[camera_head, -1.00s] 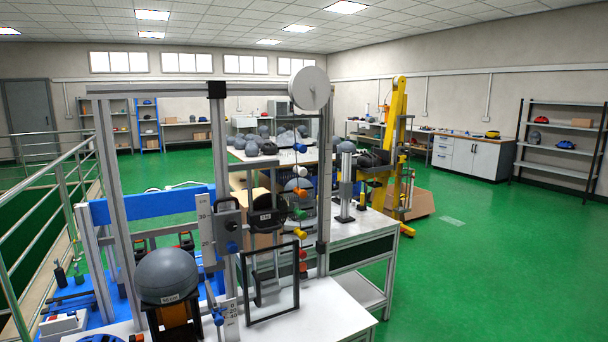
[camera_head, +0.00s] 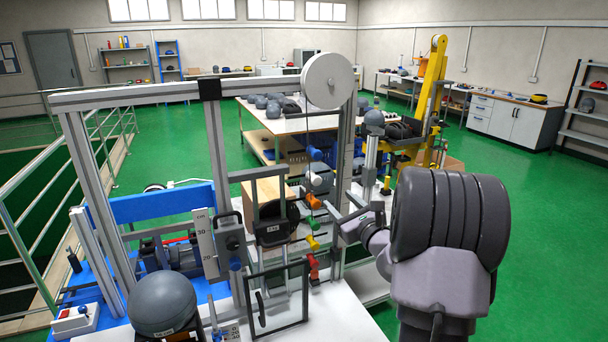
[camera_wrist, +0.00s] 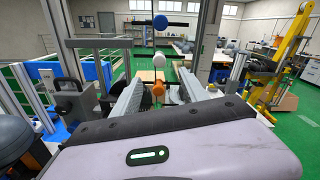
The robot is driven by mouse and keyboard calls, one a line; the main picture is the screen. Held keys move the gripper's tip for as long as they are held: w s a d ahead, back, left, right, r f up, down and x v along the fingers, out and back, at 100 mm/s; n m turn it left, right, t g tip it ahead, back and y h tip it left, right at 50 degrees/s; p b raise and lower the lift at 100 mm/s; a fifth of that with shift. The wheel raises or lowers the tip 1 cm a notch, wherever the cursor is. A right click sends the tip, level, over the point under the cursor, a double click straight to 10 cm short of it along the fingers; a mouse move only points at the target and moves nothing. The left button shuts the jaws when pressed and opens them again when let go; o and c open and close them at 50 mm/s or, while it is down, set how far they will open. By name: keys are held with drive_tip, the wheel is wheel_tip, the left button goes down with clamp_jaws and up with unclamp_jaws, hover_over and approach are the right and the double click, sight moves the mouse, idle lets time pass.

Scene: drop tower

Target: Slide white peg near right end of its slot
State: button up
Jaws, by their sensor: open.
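The white peg (camera_head: 316,180) sticks out of the drop tower's upright between the blue peg (camera_head: 315,153) above and the orange peg (camera_head: 313,202) below. In the wrist view the white peg (camera_wrist: 158,60) shows as a round knob ahead, near the middle. The orange peg (camera_wrist: 158,88) appears lower, between the fingers in the picture. My gripper (camera_wrist: 161,76) is open with nothing held. In the head view my gripper (camera_head: 337,208) is just right of the pegs and lower than the white one. The white peg's slot is too small to make out.
The yellow peg (camera_head: 312,242) and red peg (camera_head: 313,266) sit lower on the tower. A clear framed panel (camera_head: 277,300) and a grey ball (camera_head: 162,303) stand at the front. A round white disc (camera_head: 330,80) tops the frame.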

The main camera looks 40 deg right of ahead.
sight(317, 181)
drive_tip(key=x, duration=1.5)
drive_tip(key=shift+w+a+b, duration=0.15)
drive_tip(key=shift+b, duration=0.15)
clamp_jaws()
idle(0.4)
